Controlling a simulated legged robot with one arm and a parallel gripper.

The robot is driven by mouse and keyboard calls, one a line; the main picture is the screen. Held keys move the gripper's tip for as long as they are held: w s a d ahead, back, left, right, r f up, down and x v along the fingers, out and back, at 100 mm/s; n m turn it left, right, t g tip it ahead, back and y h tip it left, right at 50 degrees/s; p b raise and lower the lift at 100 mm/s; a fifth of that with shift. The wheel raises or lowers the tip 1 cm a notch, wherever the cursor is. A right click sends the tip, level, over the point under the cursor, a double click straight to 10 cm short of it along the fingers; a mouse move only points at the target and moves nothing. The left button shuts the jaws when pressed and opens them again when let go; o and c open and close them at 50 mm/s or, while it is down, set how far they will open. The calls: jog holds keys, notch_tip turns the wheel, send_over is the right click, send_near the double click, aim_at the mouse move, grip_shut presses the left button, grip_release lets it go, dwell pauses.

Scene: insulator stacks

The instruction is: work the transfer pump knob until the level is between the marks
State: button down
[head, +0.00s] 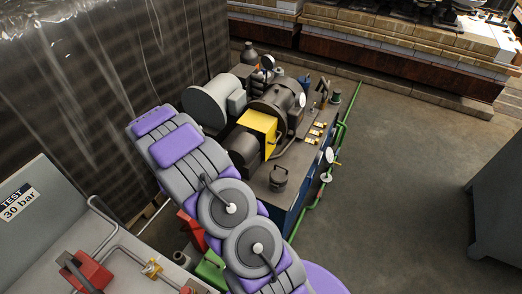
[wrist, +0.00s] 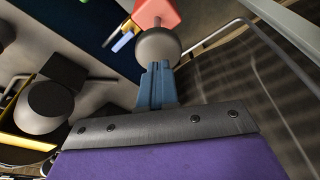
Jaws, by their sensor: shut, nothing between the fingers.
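My gripper (wrist: 157,68) shows in the wrist view as two blue-grey fingers, closed together with nothing between them. A round grey knob (wrist: 158,44) lies just beyond the fingertips, with a red block (wrist: 157,12) behind it. I cannot tell whether the fingertips touch the knob. In the head view my arm crosses the middle and I cannot make out my gripper. A red part (head: 190,229) shows partly beside my arm there; I cannot tell if it is the same block. No level or level marks can be made out.
A machine bench (head: 262,188) carries a yellow box (head: 258,126), dark cylinders and gauges. Green pipe (head: 343,122) runs along its right side. A panel reading "TEST 30 bar" (head: 20,202) stands at left. The floor (head: 400,170) at right is clear up to a grey cabinet (head: 498,205).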

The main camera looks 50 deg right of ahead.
jog(key=shift+f, duration=2.55)
jog(key=shift+r, duration=0.1)
jog(key=shift+r+p, duration=1.05)
jog(key=shift+r, duration=2.9)
